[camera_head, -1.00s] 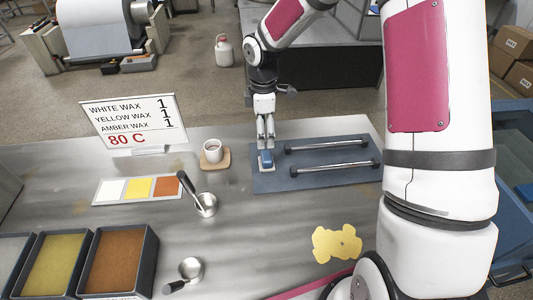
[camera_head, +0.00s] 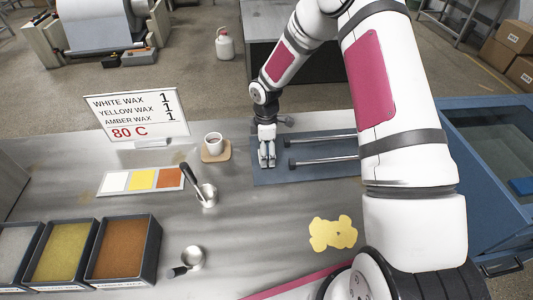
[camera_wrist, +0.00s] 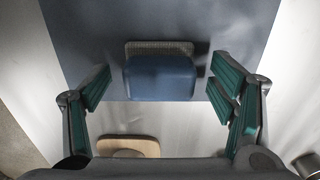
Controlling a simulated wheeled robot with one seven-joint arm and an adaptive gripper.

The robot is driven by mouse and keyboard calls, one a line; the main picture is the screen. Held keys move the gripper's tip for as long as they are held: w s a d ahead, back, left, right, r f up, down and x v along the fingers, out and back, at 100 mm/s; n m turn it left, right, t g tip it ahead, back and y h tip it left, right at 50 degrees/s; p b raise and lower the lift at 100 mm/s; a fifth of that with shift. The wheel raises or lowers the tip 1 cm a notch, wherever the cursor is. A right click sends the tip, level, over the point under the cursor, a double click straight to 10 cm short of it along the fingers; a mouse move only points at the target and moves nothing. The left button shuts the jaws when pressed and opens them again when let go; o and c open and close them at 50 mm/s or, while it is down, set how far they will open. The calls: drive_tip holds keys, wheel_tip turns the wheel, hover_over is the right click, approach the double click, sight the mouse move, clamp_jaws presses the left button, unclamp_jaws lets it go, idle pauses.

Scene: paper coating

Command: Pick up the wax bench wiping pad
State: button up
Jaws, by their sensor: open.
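The wiping pad (camera_wrist: 160,78) is a blue block with a grey textured edge. In the wrist view it sits on the dark blue mat (camera_wrist: 100,25), near the mat's edge. My gripper (camera_wrist: 163,88) is open, with one green-lined finger on each side of the pad and a gap on both sides. In the head view my gripper (camera_head: 267,160) is low over the left end of the mat (camera_head: 310,173) and mostly hides the pad. I cannot tell the exact height of the fingertips above the mat.
Two metal bars (camera_head: 325,162) lie on the mat right of my gripper. A cup (camera_head: 213,142) on a wooden coaster stands close on the left. Ladles (camera_head: 205,194), wax trays (camera_head: 123,248), a sign (camera_head: 135,117) and a yellow wax patch (camera_head: 332,233) occupy the bench. A blue bin (camera_head: 490,140) stands right.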

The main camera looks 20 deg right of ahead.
drive_tip(key=shift+f, duration=0.2)
drive_tip(key=c, duration=1.3)
drive_tip(key=shift+o, duration=0.2)
drive_tip(key=shift+r, duration=0.15)
drive_tip(key=shift+w+r, duration=0.1)
drive_tip(key=shift+r, duration=0.45)
wheel_tip(320, 180, up, 2)
drive_tip(key=shift+r+b, duration=0.1)
drive_tip(key=shift+b, duration=0.4)
drive_tip(key=s, duration=0.5)
drive_tip(key=s+r, duration=0.1)
drive_tip(key=s, duration=0.4)
drive_tip(key=s+a, duration=0.1)
drive_tip(key=s, duration=0.5)
drive_tip(key=shift+s+r, duration=0.1)
drive_tip(key=shift+r, duration=0.1)
